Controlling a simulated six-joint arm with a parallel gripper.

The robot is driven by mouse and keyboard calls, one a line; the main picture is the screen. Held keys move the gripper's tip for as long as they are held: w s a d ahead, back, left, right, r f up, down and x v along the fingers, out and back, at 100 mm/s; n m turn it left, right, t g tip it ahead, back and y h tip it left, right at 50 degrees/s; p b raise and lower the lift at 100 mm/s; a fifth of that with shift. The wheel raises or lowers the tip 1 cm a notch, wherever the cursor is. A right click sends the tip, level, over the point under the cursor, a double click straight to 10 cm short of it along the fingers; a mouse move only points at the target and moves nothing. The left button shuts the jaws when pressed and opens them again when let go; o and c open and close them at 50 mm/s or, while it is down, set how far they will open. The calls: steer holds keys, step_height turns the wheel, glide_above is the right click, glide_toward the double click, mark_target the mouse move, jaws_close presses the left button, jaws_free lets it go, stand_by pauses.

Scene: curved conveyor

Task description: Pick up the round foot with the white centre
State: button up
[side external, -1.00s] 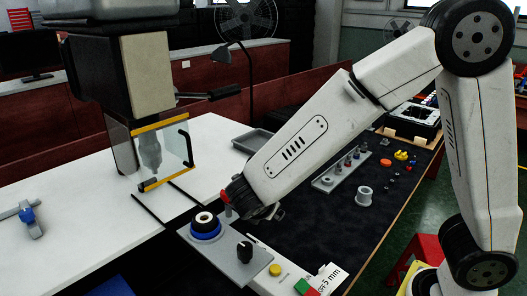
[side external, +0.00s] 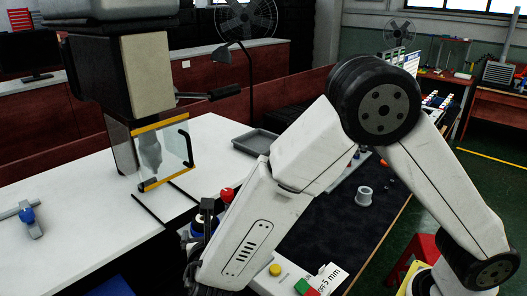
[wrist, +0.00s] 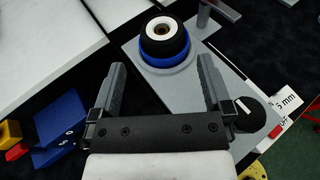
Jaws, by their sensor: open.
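The round foot (wrist: 163,40) shows in the wrist view as a black ring with a white centre and a small dark hole. It sits in a blue ring (wrist: 165,59) on a grey plate (wrist: 178,88). My gripper (wrist: 162,64) is open, its two grey fingers spread wide below the foot in the picture, with nothing between the tips. In the side external view my gripper (side external: 198,224) is low at the plate, and its fingers and wrist hide most of the foot and blue ring.
A black knob (wrist: 250,115) stands on the plate to the right. Blue blocks (wrist: 60,122) and a yellow block (wrist: 9,133) lie at the left in the wrist view. A grey tray (side external: 256,142) and a grey flanged part (side external: 364,196) stand farther back.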

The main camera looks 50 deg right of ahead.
steer(key=shift+x, duration=3.9)
steer(key=shift+f, duration=0.1)
steer(key=c, duration=1)
steer(key=shift+r, duration=0.2)
steer(key=shift+c, duration=0.2)
steer(key=shift+r, duration=0.85)
steer(key=s+d+r, duration=0.3)
steer(key=s+r, duration=0.8)
steer(key=s, duration=0.2)
steer(key=shift+s, duration=0.4)
